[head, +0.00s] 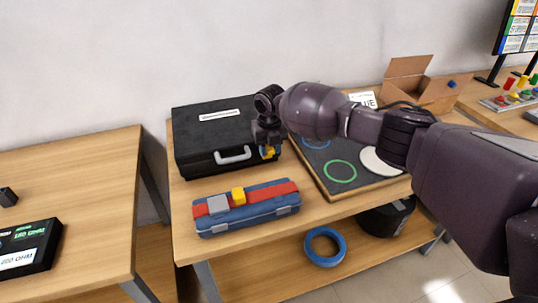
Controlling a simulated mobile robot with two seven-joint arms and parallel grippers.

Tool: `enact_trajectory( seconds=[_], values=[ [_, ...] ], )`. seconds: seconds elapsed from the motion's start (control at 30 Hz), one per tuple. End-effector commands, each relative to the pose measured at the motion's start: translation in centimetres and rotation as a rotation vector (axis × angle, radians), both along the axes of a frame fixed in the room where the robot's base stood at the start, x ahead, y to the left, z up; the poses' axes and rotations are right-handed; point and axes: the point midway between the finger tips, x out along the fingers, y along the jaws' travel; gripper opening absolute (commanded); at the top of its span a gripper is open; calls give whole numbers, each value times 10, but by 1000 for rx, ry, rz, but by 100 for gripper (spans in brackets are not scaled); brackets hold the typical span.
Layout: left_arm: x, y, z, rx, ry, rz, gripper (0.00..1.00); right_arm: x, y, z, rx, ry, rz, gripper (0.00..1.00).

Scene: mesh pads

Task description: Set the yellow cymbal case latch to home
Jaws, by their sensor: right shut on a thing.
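A black case (205,140) with a grey handle (233,156) and an unreadable white label lies on the table at the left. A small yellow latch (268,152) shows at the right end of the case's front, partly hidden by my gripper. My right gripper (267,147) points down there and is shut on the yellow latch. The latch's exact setting cannot be told. My left gripper is not in view.
A blue case (248,218) with a red strip, a grey block (217,205) and a yellow block (238,196) lies in front. A board with rings (325,187) lies to the right under my arm. An open cardboard box (425,93) stands behind.

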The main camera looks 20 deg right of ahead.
Motion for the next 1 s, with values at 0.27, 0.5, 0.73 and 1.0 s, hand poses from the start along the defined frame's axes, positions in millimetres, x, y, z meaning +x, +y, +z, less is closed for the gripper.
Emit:
enact_trajectory(
  seconds=[0.27,0.5,0.73,1.0],
  values=[
    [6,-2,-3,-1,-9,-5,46,3,0,-1,-3,58,0,10],
    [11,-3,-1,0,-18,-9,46,4,0,1,-3,65,-1,10],
    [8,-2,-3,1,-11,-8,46,4,0,1,-3,64,-1,35],
    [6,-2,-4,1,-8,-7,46,4,0,1,-3,64,-1,55]
  ],
)
